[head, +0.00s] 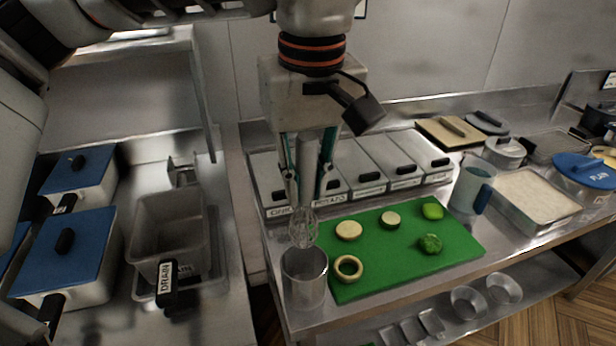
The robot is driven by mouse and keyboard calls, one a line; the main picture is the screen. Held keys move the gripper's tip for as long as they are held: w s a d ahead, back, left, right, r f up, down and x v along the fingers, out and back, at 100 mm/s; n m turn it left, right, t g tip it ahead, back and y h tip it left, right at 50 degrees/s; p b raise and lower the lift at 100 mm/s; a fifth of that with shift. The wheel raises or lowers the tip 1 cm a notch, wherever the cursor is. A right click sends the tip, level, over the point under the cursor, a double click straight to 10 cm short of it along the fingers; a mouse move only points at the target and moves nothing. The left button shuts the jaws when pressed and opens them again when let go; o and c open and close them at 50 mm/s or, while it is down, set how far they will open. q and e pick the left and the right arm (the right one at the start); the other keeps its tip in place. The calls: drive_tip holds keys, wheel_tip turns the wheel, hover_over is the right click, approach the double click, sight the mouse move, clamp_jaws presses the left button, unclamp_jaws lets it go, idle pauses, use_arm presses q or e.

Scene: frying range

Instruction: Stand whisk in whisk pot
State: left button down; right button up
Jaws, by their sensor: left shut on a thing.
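My left gripper (307,190) comes down from the top of the head view and is shut on the whisk (303,228). The whisk hangs upright with its wire end down and its handle between the fingers. The whisk pot (304,286) is a grey metal cylinder at the front left corner of the counter. The wire end is at the pot's open mouth, over its back rim in the picture. I cannot tell whether the wires' tip is inside the pot or just above it. My right gripper is not in view.
A green board (385,273) with several vegetable pieces lies right of the pot. Lidded bins (388,155) stand behind. A jug (470,188) and a shallow tray (535,205) are farther right. A fryer basket (170,235) stands left, across a gap.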

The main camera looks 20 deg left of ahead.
sight(307, 202)
use_arm(q)
wheel_tip(307, 202, down, 2)
drive_tip(key=shift+w+f+b, duration=0.1)
drive_tip(key=shift+b, duration=0.55)
drive_tip(key=shift+f+b, duration=0.6)
drive_tip(key=shift+b, duration=0.1)
wheel_tip(307, 202, down, 2)
drive_tip(key=shift+b, duration=0.4)
drive_tip(key=shift+f+b, duration=1.4)
drive_tip(key=shift+f, duration=1.85)
drive_tip(key=shift+f+b, duration=0.35)
drive_tip(key=shift+f, duration=0.2)
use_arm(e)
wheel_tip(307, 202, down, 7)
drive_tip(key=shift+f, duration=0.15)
use_arm(q)
drive_tip(key=c, duration=1.8)
unclamp_jaws()
